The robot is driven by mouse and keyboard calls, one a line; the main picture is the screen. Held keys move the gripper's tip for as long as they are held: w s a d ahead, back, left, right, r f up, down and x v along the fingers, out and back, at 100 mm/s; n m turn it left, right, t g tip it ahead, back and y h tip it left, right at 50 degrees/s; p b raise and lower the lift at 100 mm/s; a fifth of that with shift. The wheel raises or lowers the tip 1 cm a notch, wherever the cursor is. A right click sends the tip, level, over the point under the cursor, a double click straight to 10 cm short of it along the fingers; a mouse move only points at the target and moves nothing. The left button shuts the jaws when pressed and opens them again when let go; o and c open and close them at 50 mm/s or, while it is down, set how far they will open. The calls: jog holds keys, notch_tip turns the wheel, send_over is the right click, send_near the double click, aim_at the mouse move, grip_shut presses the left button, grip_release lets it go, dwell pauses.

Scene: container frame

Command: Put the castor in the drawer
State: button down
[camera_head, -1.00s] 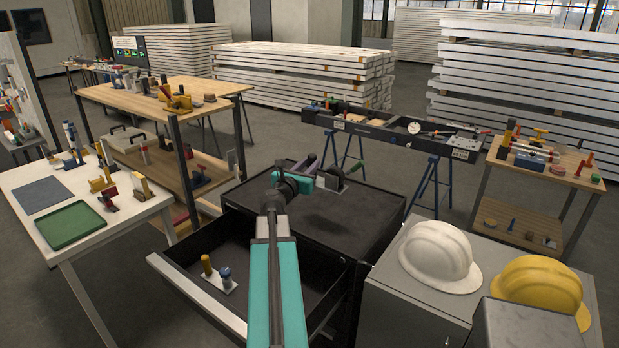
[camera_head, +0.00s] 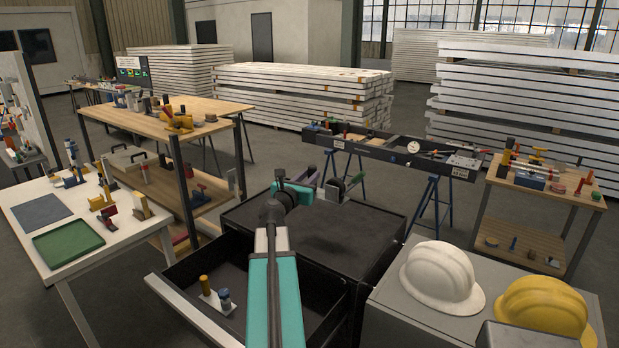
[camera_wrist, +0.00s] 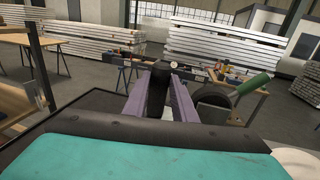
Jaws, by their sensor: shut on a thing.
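My gripper (camera_head: 322,172) is shut on the castor (camera_head: 335,190), a small dark wheeled piece, above the back edge of the black cabinet (camera_head: 330,232). In the wrist view the two purple fingers (camera_wrist: 158,88) have a black part between them. A dark round part (camera_wrist: 213,98) and a green bar show to their right; how they join is unclear. The open drawer (camera_head: 190,307) pulls out to the left front of the cabinet, below and left of my gripper. My teal arm hides part of it.
A small plate with yellow and blue pegs (camera_head: 215,300) lies in the drawer, with bare floor around it. White and yellow helmets (camera_head: 440,275) stand on a grey cabinet at right. A white table (camera_head: 60,215) is at left. The cabinet top is clear.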

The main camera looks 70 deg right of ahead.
jog(key=shift+w, duration=0.1)
